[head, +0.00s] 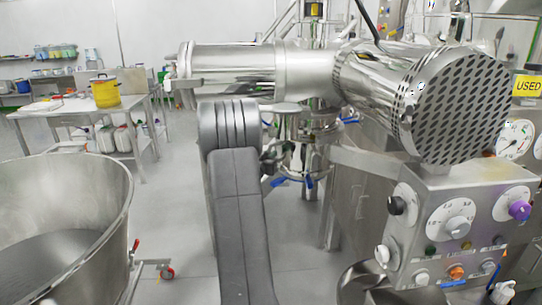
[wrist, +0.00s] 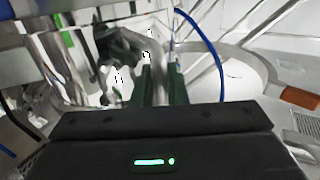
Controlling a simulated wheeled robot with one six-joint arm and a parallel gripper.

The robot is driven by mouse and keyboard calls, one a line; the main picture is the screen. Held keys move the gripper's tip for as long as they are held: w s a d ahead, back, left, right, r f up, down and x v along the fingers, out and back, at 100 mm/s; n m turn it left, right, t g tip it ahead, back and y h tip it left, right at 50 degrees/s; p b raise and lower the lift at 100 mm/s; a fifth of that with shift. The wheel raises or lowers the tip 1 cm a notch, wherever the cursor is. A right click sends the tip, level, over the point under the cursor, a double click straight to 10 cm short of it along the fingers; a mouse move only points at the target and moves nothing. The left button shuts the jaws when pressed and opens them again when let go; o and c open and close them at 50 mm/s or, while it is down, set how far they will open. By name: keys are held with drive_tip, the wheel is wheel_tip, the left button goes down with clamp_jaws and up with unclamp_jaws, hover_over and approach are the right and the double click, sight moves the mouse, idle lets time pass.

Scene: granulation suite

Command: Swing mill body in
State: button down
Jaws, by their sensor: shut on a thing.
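The mill body (head: 300,70) is a large polished steel assembly across the upper middle of the head view. Its horizontal cylinder runs left, and a drum with a perforated round end (head: 460,105) points right towards me. A vertical section with clamps and blue levers (head: 308,183) hangs below it. In the wrist view, my gripper (wrist: 162,82) has its dark green fingers closed around a pale metal bar (wrist: 158,62), like a handle. A dark knob or clamp part (wrist: 120,45) is just left of it.
A control panel (head: 455,225) with dials and knobs stands at the lower right. A bench with a yellow pot (head: 105,92) stands behind. Floor shows between bowl and machine.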

drive_tip(key=shift+w+d+r, duration=0.1)
drive_tip(key=shift+w+r, duration=0.1)
drive_tip(key=shift+r, duration=0.05)
drive_tip(key=c, duration=1.7)
unclamp_jaws()
drive_tip(key=shift+w, duration=0.1)
drive_tip(key=shift+c, duration=0.2)
drive_tip(key=shift+o, duration=0.9)
drive_tip(key=shift+w+f, duration=0.1)
drive_tip(key=shift+f, duration=0.05)
drive_tip(key=shift+f, duration=0.15)
drive_tip(key=shift+s+f, duration=0.1)
drive_tip(key=shift+s, duration=0.15)
drive_tip(key=b+v, duration=0.3)
drive_tip(key=v, duration=1)
drive_tip(key=shift+s+a+r, duration=0.15)
drive_tip(key=shift+a+r, duration=0.1)
